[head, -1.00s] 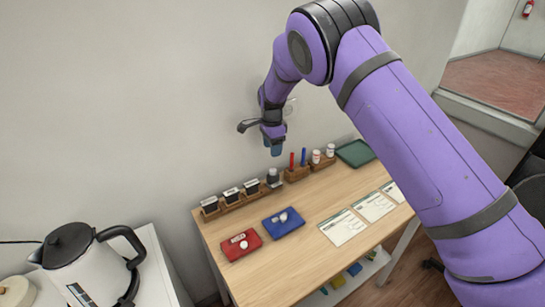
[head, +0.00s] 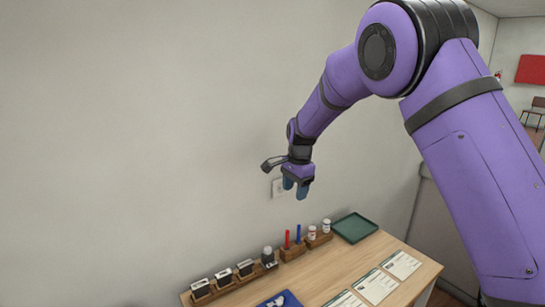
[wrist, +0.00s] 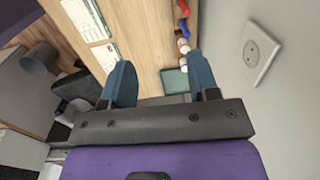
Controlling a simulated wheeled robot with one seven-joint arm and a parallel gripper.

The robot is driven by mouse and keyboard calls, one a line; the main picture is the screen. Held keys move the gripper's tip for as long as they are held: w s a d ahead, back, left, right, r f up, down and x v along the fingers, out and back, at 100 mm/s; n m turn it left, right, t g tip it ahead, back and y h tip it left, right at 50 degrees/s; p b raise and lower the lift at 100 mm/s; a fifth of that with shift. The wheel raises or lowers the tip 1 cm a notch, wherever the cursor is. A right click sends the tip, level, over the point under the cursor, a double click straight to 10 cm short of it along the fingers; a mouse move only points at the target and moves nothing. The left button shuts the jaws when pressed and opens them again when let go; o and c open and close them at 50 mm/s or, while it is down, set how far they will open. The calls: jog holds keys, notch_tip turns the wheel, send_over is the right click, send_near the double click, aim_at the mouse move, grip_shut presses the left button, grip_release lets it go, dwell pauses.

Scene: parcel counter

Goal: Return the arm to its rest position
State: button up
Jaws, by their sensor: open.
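My gripper (head: 296,188) hangs in the air in front of the wall, above the back of the wooden counter (head: 330,262) in the head view. Its two blue fingers stand apart in the wrist view (wrist: 162,88), with nothing between them. My purple arm bends down to it from the upper right.
Along the counter's back edge stand wooden holders with dark stamps (head: 223,276), red and blue sticks (head: 287,240) and white bottles (head: 326,226). A green tray (head: 355,228), white forms (head: 374,286) and a blue tray (head: 280,300) lie on the counter. A wall socket (head: 278,187) is behind my gripper.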

jog(key=s+d+r+n+t, duration=0.2)
jog(key=s+d+r+n, duration=0.3)
jog(key=s+d+r, duration=1.25)
jog(key=s+d+n+t, duration=0.1)
jog(key=s+d+n, duration=0.2)
jog(key=s, duration=0.9)
jog(key=s+d+r+n+t+h, duration=0.1)
jog(key=s+d+n, duration=0.2)
jog(key=s, duration=1)
jog(key=shift+d+r+t, duration=0.15)
jog(key=shift+r+t, duration=0.05)
jog(key=shift+t, duration=0.2)
